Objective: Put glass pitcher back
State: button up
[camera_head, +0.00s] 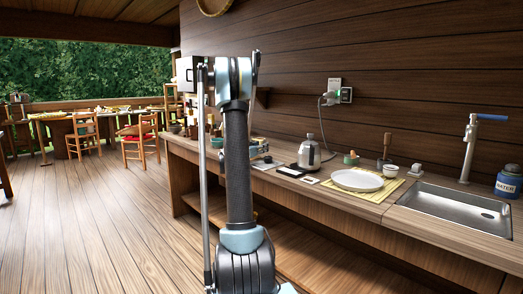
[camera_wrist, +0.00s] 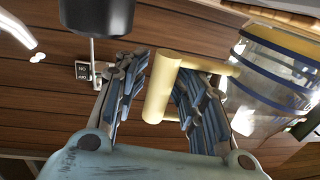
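A clear glass pitcher (camera_wrist: 275,80) with blue bands and a pale yellow handle (camera_wrist: 163,88) is on the right in the wrist view. It looks tilted there, and part of it lies outside the frame. My gripper (camera_wrist: 165,75) has one finger on each side of the handle's long bar. The right finger is between the bar and the glass body, close against the bar. In the head view I cannot make out the pitcher or my fingertips; my arm blocks part of the counter.
The wooden counter (camera_head: 297,182) runs along the plank wall. A blue water can (camera_head: 509,182) is at the right. The floor at left is open.

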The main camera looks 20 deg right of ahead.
jog(key=shift+r, duration=0.1)
jog(key=v, duration=1.2)
jog(key=s+a+f+n+g+y, duration=0.2)
jog(key=s+a+y, duration=0.1)
jog(key=s, duration=0.8)
jog(key=s+a+f+n+g+y, duration=0.2)
jog(key=s+a+f+n+y, duration=0.15)
jog(key=s, duration=0.75)
jog(key=s+a+f+n+g+y, duration=0.1)
jog(key=s+a+f+n+y, duration=0.2)
jog(key=s, duration=0.9)
jog(key=s+a+f+n+g+y, duration=0.1)
jog(key=s+a+f+n+y, duration=0.3)
jog(key=s+a+f, duration=0.5)
jog(key=s+a+y, duration=0.2)
jog(key=s+a, duration=0.1)
jog(key=a, duration=0.2)
jog(key=shift+a, duration=0.25)
jog(key=shift+w+f, duration=0.15)
jog(key=shift+w, duration=0.2)
